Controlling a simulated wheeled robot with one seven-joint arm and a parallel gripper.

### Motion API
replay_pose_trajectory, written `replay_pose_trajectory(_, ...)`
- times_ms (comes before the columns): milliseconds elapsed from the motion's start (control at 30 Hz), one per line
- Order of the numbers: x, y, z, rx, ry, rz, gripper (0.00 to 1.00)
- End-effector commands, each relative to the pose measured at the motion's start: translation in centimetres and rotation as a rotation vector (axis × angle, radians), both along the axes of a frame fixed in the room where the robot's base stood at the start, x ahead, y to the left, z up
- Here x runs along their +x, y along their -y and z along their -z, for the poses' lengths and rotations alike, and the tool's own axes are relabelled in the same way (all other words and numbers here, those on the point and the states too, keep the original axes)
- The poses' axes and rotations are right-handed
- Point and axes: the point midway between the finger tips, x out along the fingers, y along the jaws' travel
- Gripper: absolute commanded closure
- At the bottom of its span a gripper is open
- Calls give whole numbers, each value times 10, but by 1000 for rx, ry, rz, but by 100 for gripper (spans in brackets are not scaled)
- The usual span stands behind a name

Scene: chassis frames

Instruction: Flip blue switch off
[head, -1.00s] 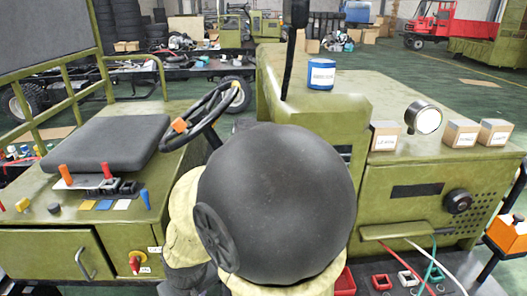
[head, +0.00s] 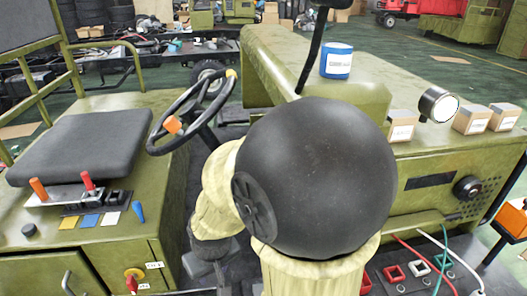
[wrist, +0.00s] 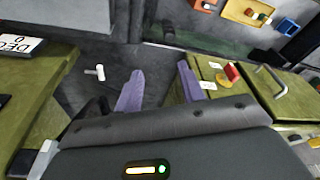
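The blue switch (head: 138,211) is a small blue lever standing upright, tilted slightly left, at the right end of the control row on the olive seat box (head: 140,234) in the head view. It is not clearly visible in the wrist view. My gripper (wrist: 157,88) shows in the wrist view as two purple fingers spread apart with nothing between them. They hang over dark floor beside an olive box with a red knob (wrist: 231,73) on a yellow base. My gripper is not visible in the head view, and nothing touches the blue switch there.
An orange lever (head: 38,188) and a red lever (head: 87,181) stand left of the blue switch, behind flat coloured tabs. The black seat (head: 85,146) is behind them, and the steering wheel (head: 192,112) is to the right. My arm covers the middle of the head view.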

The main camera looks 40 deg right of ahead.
Motion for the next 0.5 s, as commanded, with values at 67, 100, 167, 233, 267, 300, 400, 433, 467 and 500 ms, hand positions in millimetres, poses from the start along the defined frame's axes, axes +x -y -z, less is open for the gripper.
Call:
replay_pose_trajectory(67,0,0,-1,-3,-2,-5,61)
replay_pose_trajectory(100,1,1,-3,-8,-7,-17,61)
replay_pose_trajectory(167,2,3,-7,-25,-19,-46,61)
replay_pose_trajectory(233,4,9,-14,-60,-44,-106,61)
replay_pose_trajectory(267,5,12,-18,-81,-59,-142,61)
replay_pose_trajectory(300,6,16,-23,-114,-83,-196,61)
replay_pose_trajectory(400,13,32,-39,-222,-158,-367,61)
replay_pose_trajectory(433,15,38,-44,-259,-183,-422,61)
replay_pose_trajectory(467,18,44,-49,-295,-208,-478,61)
replay_pose_trajectory(500,21,51,-56,-345,-241,-547,61)
